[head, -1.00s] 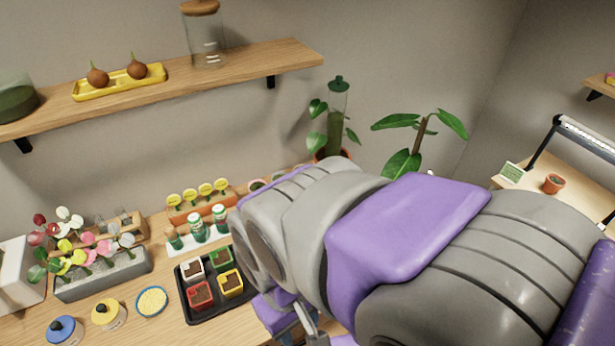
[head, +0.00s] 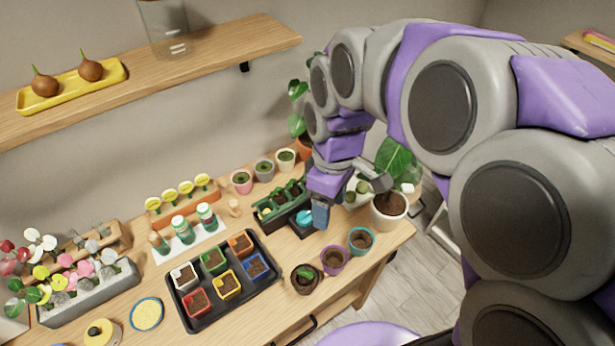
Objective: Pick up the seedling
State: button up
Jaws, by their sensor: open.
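My gripper (head: 343,202) is open and empty. It hangs pointing down above the right part of the wooden bench. A small green-leaved seedling (head: 305,273) stands in a dark brown pot (head: 304,288) near the bench's front edge, below and a little left of my gripper. More small green plants (head: 284,194) stand in a dark green tray (head: 262,210) just left of my gripper. The pictures do not settle which of these is the task's seedling. My arm and gripper hide part of the bench's right back.
A black tray (head: 222,311) holds several coloured soil pots. A purple pot (head: 334,262) and a teal pot (head: 361,241) stand right of the brown pot. A white-potted leafy plant (head: 389,212) is at the bench's right end. A wooden shelf (head: 215,52) hangs above.

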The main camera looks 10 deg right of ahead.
jog(key=w+d+f+n+t+p, duration=0.1)
jog(key=w+f+n, duration=0.2)
jog(key=w+n, duration=0.7)
jog(key=w+d+f+n+p, duration=0.1)
jog(key=w+d+f+n, duration=0.15)
jog(key=w, duration=1.45)
jog(key=shift+n, duration=0.35)
jog(key=f+b, duration=0.1)
jog(key=f, duration=0.7)
jog(key=f+b, duration=0.1)
jog(key=f, duration=0.3)
jog(key=shift+s+a+f+b, duration=0.1)
jog(key=shift+s+a+b, duration=0.1)
jog(key=shift+a+b, duration=0.15)
jog(key=f, duration=0.2)
jog(key=a+f+b, duration=0.1)
jog(key=f, duration=0.2)
jog(key=shift+s, duration=0.2)
jog(key=shift+d, duration=0.1)
jog(key=shift+c, duration=0.5)
jog(key=c, duration=1)
